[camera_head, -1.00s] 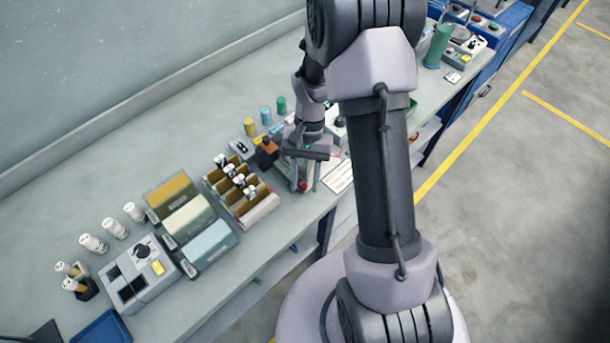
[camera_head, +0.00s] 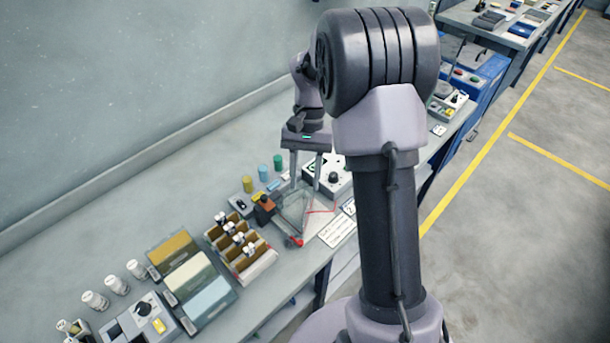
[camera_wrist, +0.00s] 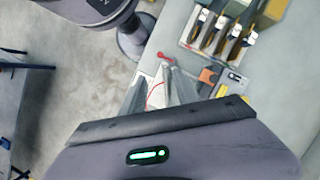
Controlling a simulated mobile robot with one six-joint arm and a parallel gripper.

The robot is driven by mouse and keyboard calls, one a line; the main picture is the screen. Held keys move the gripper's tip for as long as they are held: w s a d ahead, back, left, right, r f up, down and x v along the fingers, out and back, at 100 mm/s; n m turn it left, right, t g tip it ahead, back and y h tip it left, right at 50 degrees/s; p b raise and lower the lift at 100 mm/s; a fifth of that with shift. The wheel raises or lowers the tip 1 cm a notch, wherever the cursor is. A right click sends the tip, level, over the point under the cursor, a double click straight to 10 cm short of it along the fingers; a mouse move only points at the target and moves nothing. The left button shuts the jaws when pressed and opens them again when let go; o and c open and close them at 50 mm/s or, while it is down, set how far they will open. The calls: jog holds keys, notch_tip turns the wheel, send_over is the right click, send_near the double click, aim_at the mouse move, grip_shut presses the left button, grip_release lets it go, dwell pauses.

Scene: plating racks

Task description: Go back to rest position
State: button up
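My gripper (camera_head: 305,183) hangs over the bench in the head view, its two fingers pointing down and spread apart with nothing between them. Below the fingertips, a grey rack-like frame (camera_head: 292,212) with red parts at its near end stands on the bench. The gripper appears clear of it, though the fingers overlap it in the picture. In the wrist view my gripper (camera_wrist: 158,88) shows only partly past the dark wrist edge, with the grey frame's red tip (camera_wrist: 162,56) beyond. My arm hides part of the bench.
Left of the frame stand an orange-and-black block (camera_head: 264,206), a brown divided box (camera_head: 241,245) with several white-capped items, and coloured trays (camera_head: 190,275). White cards (camera_head: 337,231) lie at right. A control box (camera_head: 330,178) stands behind. The wall (camera_head: 120,80) runs along the back; open floor (camera_head: 520,240) lies right.

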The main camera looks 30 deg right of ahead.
jog(key=s+a+r+n+t+h+b, duration=0.1)
jog(key=s+a+r+t+b, duration=0.35)
jog(key=s+a+b, duration=0.25)
jog(key=s+a+f+n+t+b, duration=0.1)
jog(key=s+a+t+b, duration=0.4)
jog(key=s, duration=0.5)
jog(key=shift+s+a+f+n+b, duration=0.3)
jog(key=shift+a+b, duration=0.05)
